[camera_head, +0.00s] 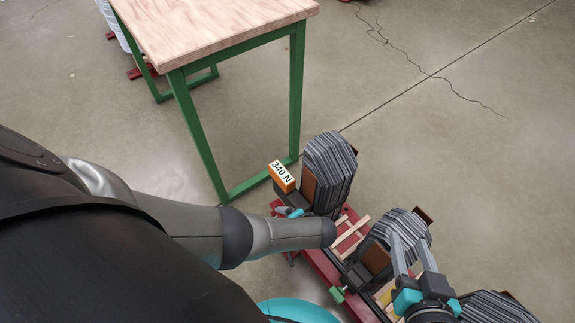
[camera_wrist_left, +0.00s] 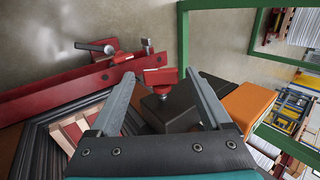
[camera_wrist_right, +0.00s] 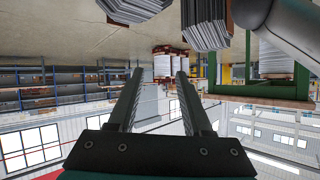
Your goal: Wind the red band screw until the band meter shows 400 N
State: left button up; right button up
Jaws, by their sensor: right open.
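The band meter (camera_head: 283,176) is an orange box whose white label reads 340 N; its orange side also shows in the left wrist view (camera_wrist_left: 248,106). The red band screw (camera_wrist_left: 161,77) has a red cross-piece head above a dark block. My left gripper (camera_wrist_left: 160,76) is open, with one finger on either side of the screw head and gaps visible. In the head view only a small teal and grey part of it shows beside the meter, beyond my forearm. My right gripper (camera_head: 412,245) is open in front of another laminated core; its wrist view shows nothing between its fingers.
Laminated cores (camera_head: 330,170) stand in a row on a red frame (camera_head: 318,262). A green-legged table with a wooden top (camera_head: 210,25) stands behind. A red rail with a grey-handled clamp (camera_wrist_left: 98,46) lies left of the screw in the left wrist view. Open concrete floor is at right.

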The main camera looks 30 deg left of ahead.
pick_arm(q)
jog(key=shift+o, duration=0.2)
jog(key=shift+r, duration=0.15)
pick_arm(e)
jog(key=shift+f, duration=0.1)
jog(key=s+d+g+h+p, duration=0.4)
jog(key=s+d+g, duration=0.1)
jog(key=d+g, duration=0.25)
pick_arm(q)
jog(key=p+v, duration=0.6)
jog(key=v, duration=0.9)
jog(key=shift+d, duration=0.15)
pick_arm(e)
jog(key=s+d+f+g, duration=0.1)
jog(key=s+f, duration=0.2)
jog(key=f, duration=0.9)
jog(key=shift+s+f+g, duration=0.25)
jog(key=shift+s+g, duration=0.05)
jog(key=shift+g, duration=0.05)
pick_arm(q)
jog(key=shift+s, duration=0.15)
